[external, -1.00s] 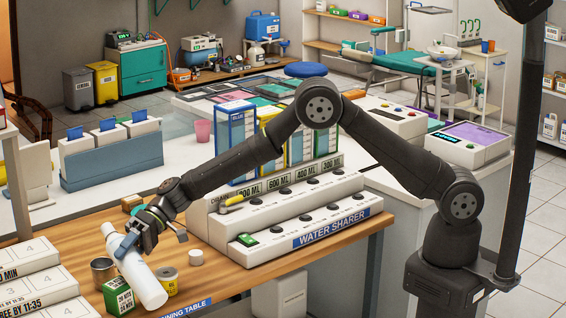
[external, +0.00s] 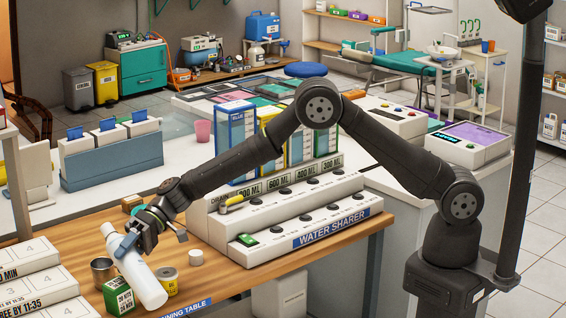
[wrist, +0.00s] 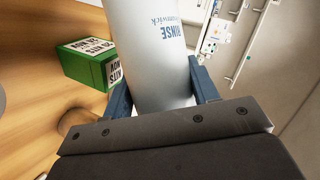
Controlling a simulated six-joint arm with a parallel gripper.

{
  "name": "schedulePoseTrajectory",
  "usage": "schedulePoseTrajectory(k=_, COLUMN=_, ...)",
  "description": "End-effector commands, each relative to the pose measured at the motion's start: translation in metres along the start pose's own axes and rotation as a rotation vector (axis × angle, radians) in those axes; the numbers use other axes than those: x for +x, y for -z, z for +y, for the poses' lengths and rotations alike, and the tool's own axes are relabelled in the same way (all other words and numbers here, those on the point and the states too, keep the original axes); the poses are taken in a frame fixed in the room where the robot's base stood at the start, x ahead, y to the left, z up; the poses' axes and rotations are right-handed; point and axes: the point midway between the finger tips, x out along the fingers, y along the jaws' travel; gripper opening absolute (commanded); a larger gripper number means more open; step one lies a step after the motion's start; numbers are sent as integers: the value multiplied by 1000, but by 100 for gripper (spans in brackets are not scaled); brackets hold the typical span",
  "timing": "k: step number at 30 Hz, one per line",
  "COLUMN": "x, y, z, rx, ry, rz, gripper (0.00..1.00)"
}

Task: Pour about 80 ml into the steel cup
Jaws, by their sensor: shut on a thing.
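My gripper (external: 132,242) is shut around a white bottle (external: 145,281), which is tilted in the external view with its narrower end up and to the left. The wrist view shows the bottle (wrist: 152,45) between my two blue fingers, with "RINSE" lettering on its side. The steel cup (external: 103,270) stands on the wooden table, left of the bottle's lower part and below its upper end. The cup's opening is partly visible; its contents cannot be made out. No stream of liquid is visible.
A green box (external: 118,297) stands close in front of the cup, and also shows in the wrist view (wrist: 88,62). A yellow tin (external: 168,281) and a white round piece (external: 196,257) are right of the bottle. White boxes (external: 40,285) are at left; the water sharer (external: 290,222) is at right.

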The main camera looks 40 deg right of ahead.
Motion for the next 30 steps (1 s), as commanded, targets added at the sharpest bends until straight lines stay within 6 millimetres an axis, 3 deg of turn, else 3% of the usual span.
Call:
schedulePoseTrajectory(k=20, x=0, y=1, z=-1, rx=-6, ry=-2, rz=2, gripper=25)
schedulePoseTrajectory(k=30, x=-13, y=19, z=-20, rx=-194, ry=-78, rz=55, gripper=25)
